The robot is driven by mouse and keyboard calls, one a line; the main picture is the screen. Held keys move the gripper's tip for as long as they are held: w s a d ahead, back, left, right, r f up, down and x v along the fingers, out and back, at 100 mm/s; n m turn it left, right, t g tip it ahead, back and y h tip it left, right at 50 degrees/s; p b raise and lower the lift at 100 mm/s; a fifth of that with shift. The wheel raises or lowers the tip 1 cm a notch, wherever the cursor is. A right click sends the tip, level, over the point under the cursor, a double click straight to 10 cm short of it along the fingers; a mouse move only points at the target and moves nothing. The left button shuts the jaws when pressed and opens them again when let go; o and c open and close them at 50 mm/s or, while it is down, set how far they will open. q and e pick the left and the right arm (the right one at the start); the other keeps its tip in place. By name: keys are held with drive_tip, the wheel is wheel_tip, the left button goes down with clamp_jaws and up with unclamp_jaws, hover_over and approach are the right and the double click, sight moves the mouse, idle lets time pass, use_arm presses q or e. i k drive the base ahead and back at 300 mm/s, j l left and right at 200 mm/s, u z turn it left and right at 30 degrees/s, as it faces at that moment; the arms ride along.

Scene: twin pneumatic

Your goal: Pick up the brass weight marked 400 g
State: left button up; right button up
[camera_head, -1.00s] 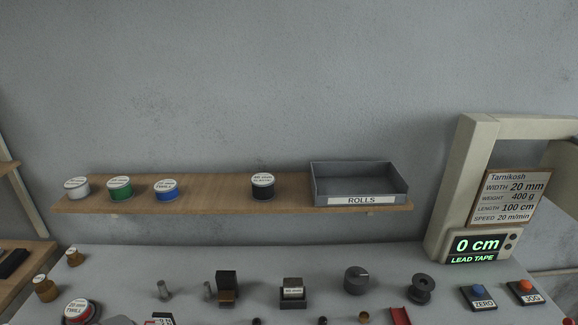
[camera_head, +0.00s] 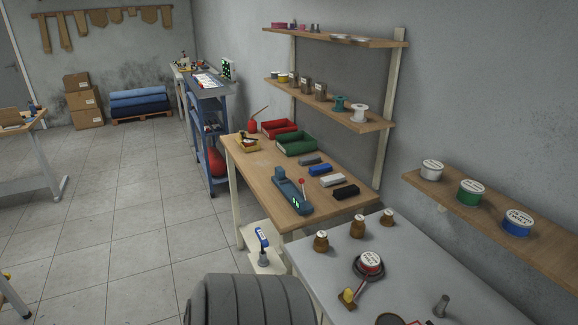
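Three brown, knobbed weights stand upright near the far left corner of the grey table (camera_head: 330,275). One weight (camera_head: 321,241) is nearest the left edge, a second weight (camera_head: 357,228) is behind and right of it, and the third weight (camera_head: 387,217) is closest to the wall. Each has a pale label on top; the marks are too small to read, so I cannot tell which is 400 g. Neither of my grippers is in view.
A red-labelled spool (camera_head: 369,266) and a yellow-ended tool (camera_head: 349,297) lie in front of the weights. The wall shelf (camera_head: 555,240) holds several spools. A wooden bench (camera_head: 270,190) adjoins behind. A grey ribbed rounded object (camera_head: 250,302) stands left of the table. Floor at left is open.

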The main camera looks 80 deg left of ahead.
sight(320, 243)
drive_tip(key=j+u, duration=0.45)
drive_tip(key=i+j+u, duration=0.1)
drive_tip(key=j+u, duration=0.2)
drive_tip(key=u, duration=0.2)
drive_tip(key=i+j+u, duration=0.1)
drive_tip(key=j+u, duration=0.2)
drive_tip(key=u, duration=0.15)
drive_tip(key=i+j, duration=0.2)
drive_tip(key=j, duration=0.15)
